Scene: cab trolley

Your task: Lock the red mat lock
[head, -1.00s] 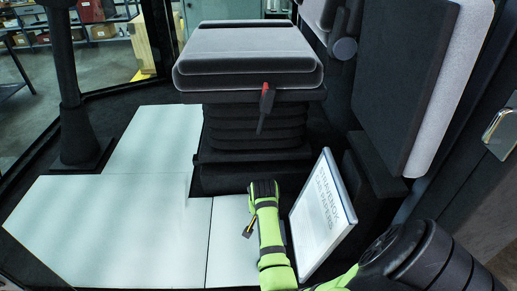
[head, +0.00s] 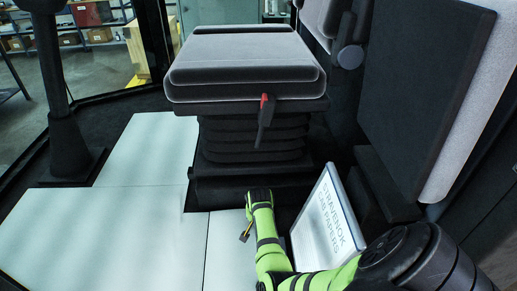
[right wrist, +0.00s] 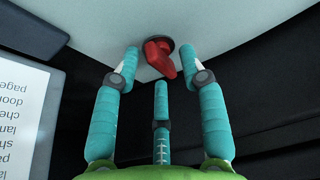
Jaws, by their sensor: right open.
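The red mat lock (right wrist: 161,58) shows in the right wrist view as a small red knob on a dark round base, near the edge of a pale mat (right wrist: 225,22). My right gripper (right wrist: 160,66) is open, with one teal finger on each side of the knob and a third finger below it. The fingers look apart from the knob; I cannot tell how close they are. In the head view my green right arm reaches down over the pale floor mat (head: 95,225) in front of the seat and hides the lock. My left gripper is not in view.
The seat (head: 245,62) stands behind the mat, with a red-tipped lever (head: 265,112) on its front. A dark panel (head: 425,95) bounds the right. The mat at left is clear.

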